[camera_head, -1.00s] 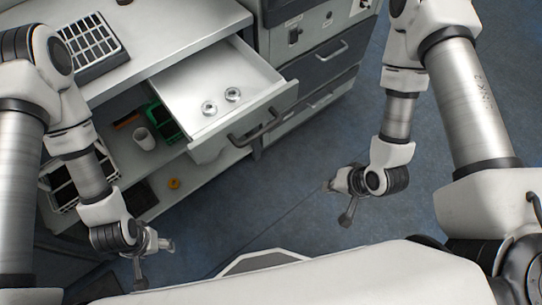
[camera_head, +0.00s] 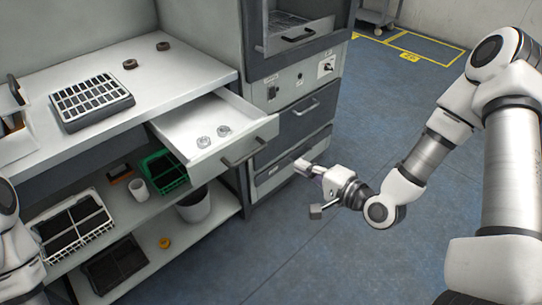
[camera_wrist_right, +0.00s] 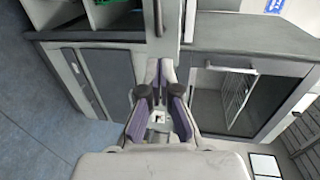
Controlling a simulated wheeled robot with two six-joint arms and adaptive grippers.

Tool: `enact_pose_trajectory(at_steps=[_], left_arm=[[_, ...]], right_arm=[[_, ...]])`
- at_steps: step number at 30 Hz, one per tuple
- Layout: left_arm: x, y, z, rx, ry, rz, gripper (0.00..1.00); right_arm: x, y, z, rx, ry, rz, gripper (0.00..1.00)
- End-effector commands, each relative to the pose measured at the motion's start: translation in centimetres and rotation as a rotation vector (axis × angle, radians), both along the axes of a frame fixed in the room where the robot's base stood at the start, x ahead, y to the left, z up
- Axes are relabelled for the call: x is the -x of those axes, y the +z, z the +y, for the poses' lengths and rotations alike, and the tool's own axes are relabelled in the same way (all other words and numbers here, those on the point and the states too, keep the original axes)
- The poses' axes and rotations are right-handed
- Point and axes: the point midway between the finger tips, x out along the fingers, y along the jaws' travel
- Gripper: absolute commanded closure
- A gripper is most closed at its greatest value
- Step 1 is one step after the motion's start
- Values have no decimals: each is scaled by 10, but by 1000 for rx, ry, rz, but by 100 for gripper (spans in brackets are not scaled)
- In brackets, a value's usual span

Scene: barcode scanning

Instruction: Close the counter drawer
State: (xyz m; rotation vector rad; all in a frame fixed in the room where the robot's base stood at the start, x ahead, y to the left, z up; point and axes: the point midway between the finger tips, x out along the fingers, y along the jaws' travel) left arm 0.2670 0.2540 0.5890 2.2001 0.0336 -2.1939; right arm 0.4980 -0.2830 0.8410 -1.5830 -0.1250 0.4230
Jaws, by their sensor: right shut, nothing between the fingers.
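The counter drawer (camera_head: 205,135) is pulled out from under the white worktop in the head view. Two metal rings (camera_head: 213,136) lie inside it. Its dark bar handle (camera_head: 245,153) is on the front panel, facing the floor side. My right gripper (camera_head: 303,167) is shut and empty, to the right of the drawer front and apart from it, over the floor in the picture. In the right wrist view its fingers (camera_wrist_right: 161,95) show in front of grey cabinets; I cannot tell the drawer surely there. My left gripper is outside the view; only part of its arm shows at the left edge.
A grey cabinet with drawers (camera_head: 306,118) stands right of the open drawer. A black tray (camera_head: 92,101) rests on the worktop. The shelf below holds a green crate (camera_head: 163,172), a white cup (camera_head: 139,189) and a bin (camera_head: 194,205). The blue floor (camera_head: 300,255) in front is clear.

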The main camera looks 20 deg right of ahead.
Motion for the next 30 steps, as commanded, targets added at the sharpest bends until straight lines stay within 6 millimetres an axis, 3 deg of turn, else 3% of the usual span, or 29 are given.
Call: enact_pose_trajectory(at_steps=[15,20,30], left_arm=[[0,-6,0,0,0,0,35],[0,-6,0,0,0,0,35],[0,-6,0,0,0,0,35]], right_arm=[[-94,-20,34,4,2,1,100],[-104,-23,38,3,0,2,100],[-105,-23,38,2,0,2,100]])
